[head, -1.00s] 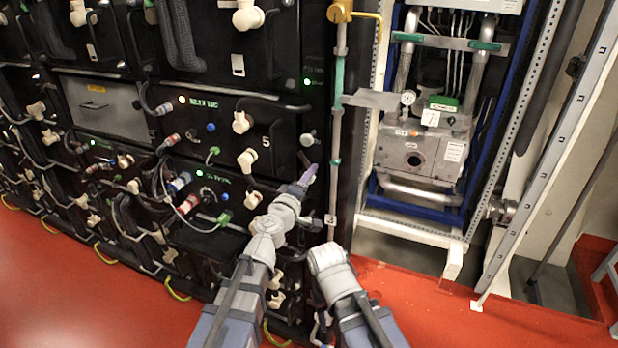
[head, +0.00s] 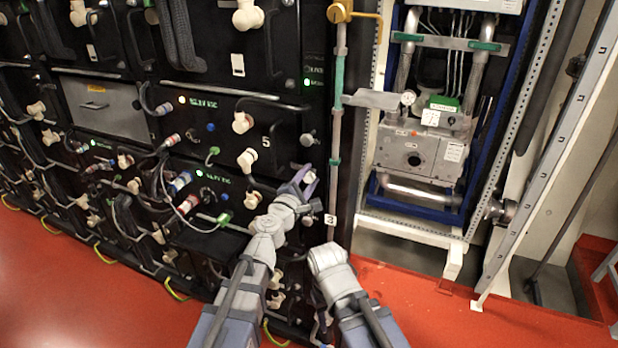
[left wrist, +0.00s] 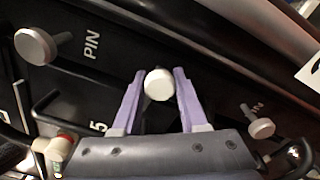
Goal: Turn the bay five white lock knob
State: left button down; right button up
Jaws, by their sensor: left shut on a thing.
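My left gripper (head: 302,178) reaches up to the black rack front, below and right of the printed 5. In the left wrist view its two purple fingers stand on either side of a round white knob (left wrist: 158,84), shut on it, with a 5 printed to the lower left. The fingers hide this knob in the head view. A second white knob (left wrist: 36,46) is at the upper left beside the word PIN, and a third (left wrist: 261,128) is at the right. My right arm shows at the bottom of the head view, but its gripper fingers do not.
White elbow connectors (head: 242,122) and cables cover the rack front left of my gripper. A vertical pipe (head: 337,130) runs close on the right. A blue-framed unit (head: 415,150) stands farther right. The red floor (head: 80,285) is clear at left.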

pick_arm(q)
jog(key=shift+n, duration=0.6)
jog(key=shift+c, duration=2.2)
grip_release()
jog(key=shift+s, duration=0.15)
jog(key=v, duration=0.7)
jog(key=shift+s+a, duration=0.2)
jog(key=shift+s, duration=0.05)
pick_arm(e)
jog(key=shift+s+a, duration=0.2)
jog(key=shift+s, duration=0.55)
